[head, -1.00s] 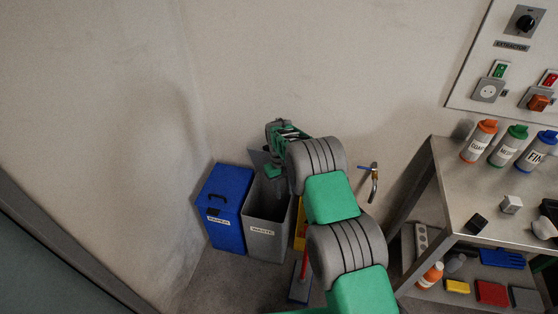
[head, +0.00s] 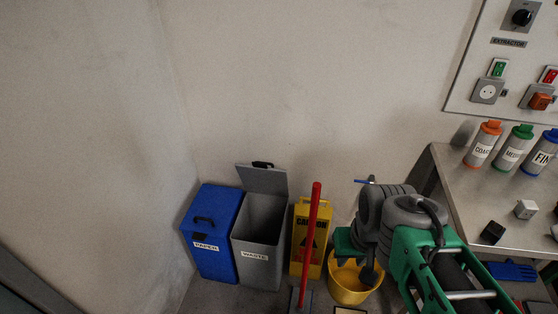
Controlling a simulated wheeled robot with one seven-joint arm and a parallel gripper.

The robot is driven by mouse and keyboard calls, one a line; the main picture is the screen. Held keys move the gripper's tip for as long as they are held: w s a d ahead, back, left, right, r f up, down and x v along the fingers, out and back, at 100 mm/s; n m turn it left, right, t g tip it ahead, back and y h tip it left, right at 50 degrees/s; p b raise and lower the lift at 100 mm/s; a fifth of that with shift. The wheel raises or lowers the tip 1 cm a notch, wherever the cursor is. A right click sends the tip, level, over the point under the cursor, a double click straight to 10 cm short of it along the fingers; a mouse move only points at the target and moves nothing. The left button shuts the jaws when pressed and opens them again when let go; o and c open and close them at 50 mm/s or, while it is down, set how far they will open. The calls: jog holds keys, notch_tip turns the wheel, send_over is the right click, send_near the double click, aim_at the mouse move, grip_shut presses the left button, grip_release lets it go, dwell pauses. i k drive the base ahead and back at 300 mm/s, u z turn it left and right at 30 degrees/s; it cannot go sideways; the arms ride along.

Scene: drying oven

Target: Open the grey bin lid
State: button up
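The grey bin (head: 257,262), labelled "WASTE", stands against the wall in the head view. Its grey lid (head: 263,180) is raised and leans back at the wall, with a black handle (head: 262,164) at its top edge. The mouth of the bin is open and its inside is dark. My gripper's fingers cannot be made out in this view.
A blue bin (head: 212,232) labelled "PAPER", lid shut, stands left of the grey bin. A yellow caution sign (head: 301,251), a red-handled tool (head: 310,240) and a yellow bucket (head: 348,286) stand to its right. A metal table (head: 462,187) holds bottles.

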aim_at(257, 178)
jog(key=i, duration=0.15)
jog(key=u, duration=1.9)
jog(key=i, duration=0.5)
